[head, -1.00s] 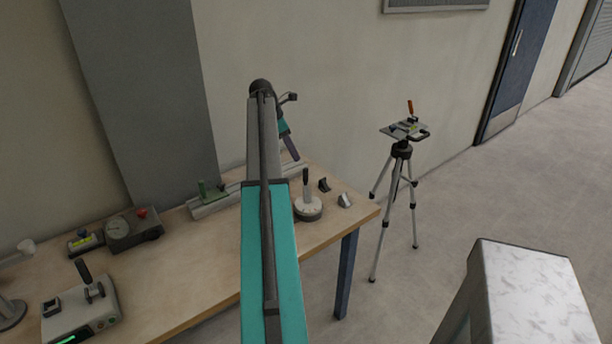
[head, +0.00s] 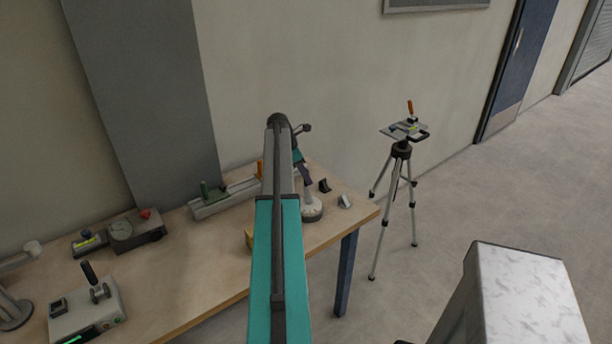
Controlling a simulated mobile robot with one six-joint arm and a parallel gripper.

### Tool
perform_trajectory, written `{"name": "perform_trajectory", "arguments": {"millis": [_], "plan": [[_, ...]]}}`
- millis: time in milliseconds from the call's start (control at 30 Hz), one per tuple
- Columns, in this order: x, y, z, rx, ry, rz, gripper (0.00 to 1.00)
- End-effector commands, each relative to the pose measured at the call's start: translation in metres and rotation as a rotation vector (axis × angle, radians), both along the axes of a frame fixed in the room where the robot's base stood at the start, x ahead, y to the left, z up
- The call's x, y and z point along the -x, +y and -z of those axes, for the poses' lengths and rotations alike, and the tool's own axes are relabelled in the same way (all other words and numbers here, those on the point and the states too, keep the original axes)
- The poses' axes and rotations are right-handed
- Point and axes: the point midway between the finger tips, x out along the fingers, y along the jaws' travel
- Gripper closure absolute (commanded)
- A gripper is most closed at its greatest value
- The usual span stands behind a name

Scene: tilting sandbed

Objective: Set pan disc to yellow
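A round white disc (head: 313,209) with small dark marks on its rim sits near the right end of the workbench. It may be the pan disc; I cannot tell for sure. Its upright dark handle is now hidden behind my wrist. My gripper (head: 307,179) points down just above the disc, at or in front of the handle. I cannot tell whether it touches the handle or whether its fingers are open. No yellow mark shows clearly on the disc.
Two small blocks, one dark (head: 325,185) and one grey (head: 345,201), lie right of the disc. A green-knobbed rail (head: 224,200), a dial gauge box (head: 136,231) and a lever box (head: 85,311) stand left. A tripod (head: 402,151) stands beyond the bench (head: 190,284).

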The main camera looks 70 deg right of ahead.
Motion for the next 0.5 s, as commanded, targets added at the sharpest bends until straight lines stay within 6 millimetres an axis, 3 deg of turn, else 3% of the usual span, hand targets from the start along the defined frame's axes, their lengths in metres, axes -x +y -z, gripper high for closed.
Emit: {"name": "perform_trajectory", "arguments": {"millis": [433, 500], "plan": [[0.003, -0.002, 0.0075, 0.0, 0.0, 0.001, 0.64], [0.0031, -0.0019, 0.0074, 0.0, 0.0, 0.001, 0.74]]}}
